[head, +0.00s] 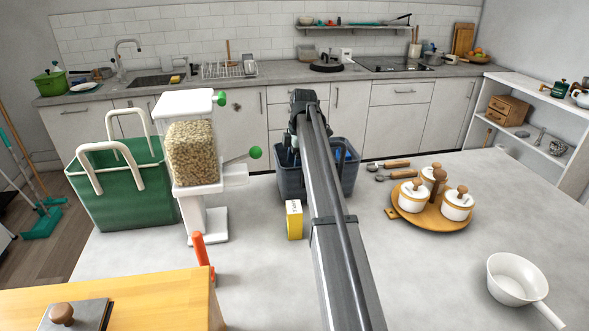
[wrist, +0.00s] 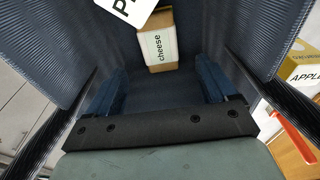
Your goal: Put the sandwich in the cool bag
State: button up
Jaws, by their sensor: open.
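A brown pack with a white label reading "cheese" (wrist: 161,46) stands inside a dark blue-grey container in the wrist view. It looks like the sandwich, but I cannot be sure. My gripper (wrist: 160,80) is open, its two blue fingers apart and pointing into the container, with the pack beyond the fingertips and nothing between them. The green bag with white handles (head: 120,185), probably the cool bag, stands at the left of the counter in the head view. Its inside is hidden. The gripper's fingers are mostly hidden behind my arm there.
The blue-grey container (head: 291,184) stands behind my arm. A white item lettered "P" (wrist: 130,8) is near the pack. A grain dispenser (head: 192,150) stands between bag and container. A yellow box (head: 294,222) is in front. Lidded jars on a round board (head: 432,214) are right.

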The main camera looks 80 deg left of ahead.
notch_tip(320, 180, up, 11)
jog(key=w, duration=0.1)
jog(key=shift+w+f, duration=0.15)
jog(key=shift+f, duration=0.05)
dwell(0.5)
